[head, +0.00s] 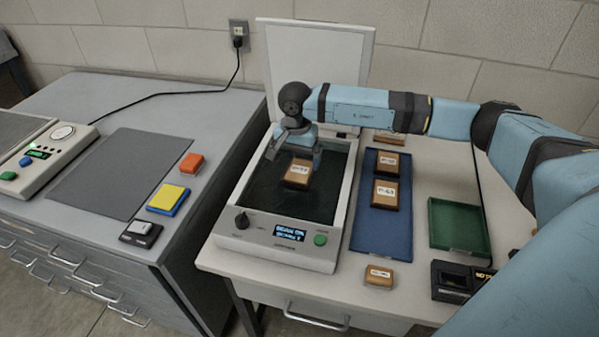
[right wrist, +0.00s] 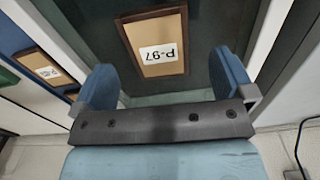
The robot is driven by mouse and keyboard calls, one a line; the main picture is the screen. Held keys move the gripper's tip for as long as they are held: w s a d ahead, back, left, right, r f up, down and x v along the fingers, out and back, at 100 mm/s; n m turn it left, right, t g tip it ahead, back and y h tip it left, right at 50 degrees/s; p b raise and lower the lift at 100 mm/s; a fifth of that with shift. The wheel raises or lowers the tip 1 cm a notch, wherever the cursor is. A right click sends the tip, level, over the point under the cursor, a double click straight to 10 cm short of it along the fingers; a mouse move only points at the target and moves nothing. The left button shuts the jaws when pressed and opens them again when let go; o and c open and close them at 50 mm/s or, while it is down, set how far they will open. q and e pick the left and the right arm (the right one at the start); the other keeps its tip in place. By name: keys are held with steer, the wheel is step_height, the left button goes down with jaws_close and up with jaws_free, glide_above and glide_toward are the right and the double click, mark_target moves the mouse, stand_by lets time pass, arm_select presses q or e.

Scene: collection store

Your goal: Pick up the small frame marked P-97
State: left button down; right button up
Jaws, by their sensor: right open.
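The small frame marked P-97 (head: 297,174) has a brown wooden border and a white label. It lies on the dark glass bed of the scanner-like device (head: 229,241), whose lid stands open. In the right wrist view the frame (right wrist: 155,32) shows with its label readable as P-97. My right gripper (head: 297,152) is over the bed at the frame's far side, fingers apart and nothing between them. In the wrist view the blue fingers (right wrist: 163,75) stand to either side of the frame's near end, with gaps. Whether they are at the frame's height is unclear. My left gripper is not in view.
A blue mat (head: 373,239) right of the device holds similar labelled frames (head: 385,193). A small frame (head: 379,276) lies in front of it. A green tray (head: 442,248) and a black box (head: 452,281) are farther right. The raised lid (head: 300,50) stands behind my gripper.

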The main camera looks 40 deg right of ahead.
mark_target(298, 173)
step_height(298, 173, down, 5)
steer(key=shift+s+d+r, duration=0.1)
steer(key=shift+s+d, duration=0.05)
steer(key=c, duration=0.9)
steer(key=shift+o, duration=0.2)
steer(key=shift+r, duration=0.15)
